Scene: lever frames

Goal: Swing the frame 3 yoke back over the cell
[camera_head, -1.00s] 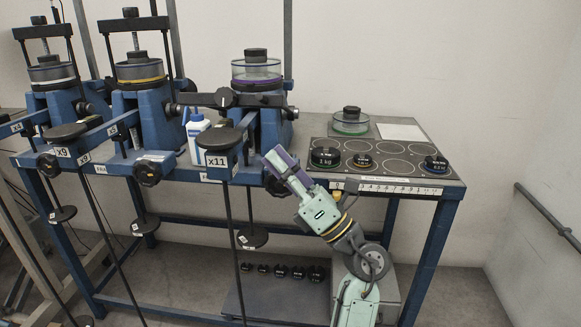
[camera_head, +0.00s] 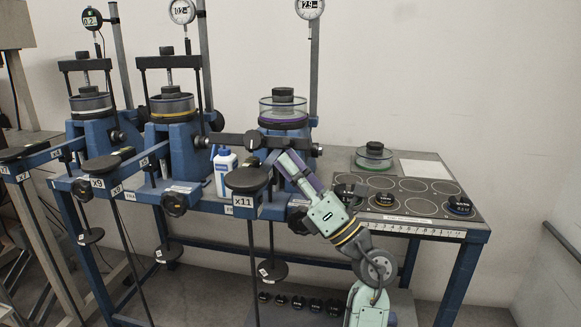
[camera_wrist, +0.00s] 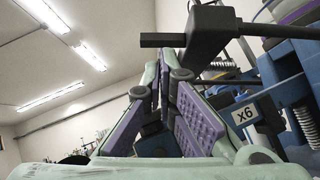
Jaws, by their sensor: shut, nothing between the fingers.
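The rightmost frame, which I take as frame 3, has a clear cell (camera_head: 284,111) with a purple ring and a black cap. Its black yoke (camera_head: 232,140) is swung down in front, its crossbar lying level below the cell. The yokes of the other two frames stand over their cells. My gripper (camera_head: 284,158) is shut and empty, pointing up and left, just below and right of the yoke's middle block. In the wrist view the yoke bar (camera_wrist: 162,40) crosses just beyond my fingertips (camera_wrist: 172,68). I cannot tell whether they touch.
An x11 hanger pan (camera_head: 246,178) stands in front, left of my gripper. A white bottle (camera_head: 224,165) stands behind it. Black weights (camera_head: 383,200) sit on the marked tray at right, beside a glass dish (camera_head: 374,157). Dial gauges (camera_head: 310,8) hang above. Free room lies right of the bench.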

